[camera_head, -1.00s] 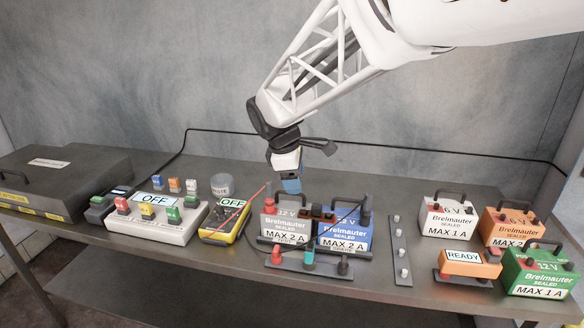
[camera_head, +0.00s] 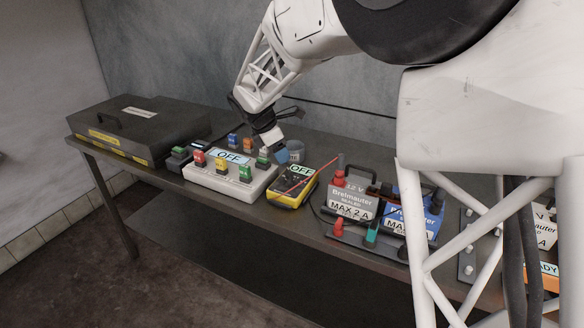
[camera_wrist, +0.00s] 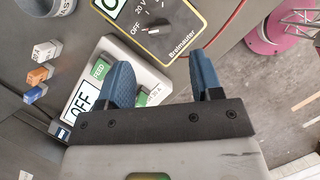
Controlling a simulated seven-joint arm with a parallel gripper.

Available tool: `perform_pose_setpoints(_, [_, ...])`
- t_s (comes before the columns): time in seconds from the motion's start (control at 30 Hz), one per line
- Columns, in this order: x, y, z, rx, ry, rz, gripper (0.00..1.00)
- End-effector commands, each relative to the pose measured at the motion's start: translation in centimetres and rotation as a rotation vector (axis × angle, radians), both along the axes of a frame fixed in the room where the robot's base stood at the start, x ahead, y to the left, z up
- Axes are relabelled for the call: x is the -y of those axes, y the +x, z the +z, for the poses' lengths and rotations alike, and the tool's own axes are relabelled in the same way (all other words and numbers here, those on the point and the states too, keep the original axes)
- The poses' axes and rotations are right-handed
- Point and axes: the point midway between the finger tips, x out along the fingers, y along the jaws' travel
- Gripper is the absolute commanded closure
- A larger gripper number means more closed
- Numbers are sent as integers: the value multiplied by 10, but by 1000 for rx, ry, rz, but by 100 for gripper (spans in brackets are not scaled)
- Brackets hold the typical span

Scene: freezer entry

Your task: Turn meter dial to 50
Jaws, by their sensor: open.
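The yellow-edged meter (camera_head: 292,188) lies on the bench, its display reading OFF in the head view. In the wrist view the meter (camera_wrist: 175,22) is partly cut off at the top. Its dark dial (camera_wrist: 155,30) has a small white mark, with OFF and 20 V printed near it. The 50 marking cannot be made out. My gripper (camera_head: 283,155), with blue fingertips, hangs above the bench near the meter's far left corner. In the wrist view my gripper (camera_wrist: 163,78) is open and empty, its fingers apart and short of the dial.
A white switch box (camera_head: 225,178) with coloured buttons stands left of the meter. A red lead (camera_head: 312,180) crosses the meter. Grey (camera_head: 348,203) and blue (camera_head: 432,216) batteries stand to the right. A dark case (camera_head: 140,128) fills the left end.

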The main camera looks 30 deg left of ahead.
Motion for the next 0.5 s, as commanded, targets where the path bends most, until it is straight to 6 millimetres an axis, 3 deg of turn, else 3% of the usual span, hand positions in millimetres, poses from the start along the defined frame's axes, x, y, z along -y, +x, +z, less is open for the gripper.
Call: perform_pose_setpoints(0.5, [2,2,-6,-1,-1,0,40])
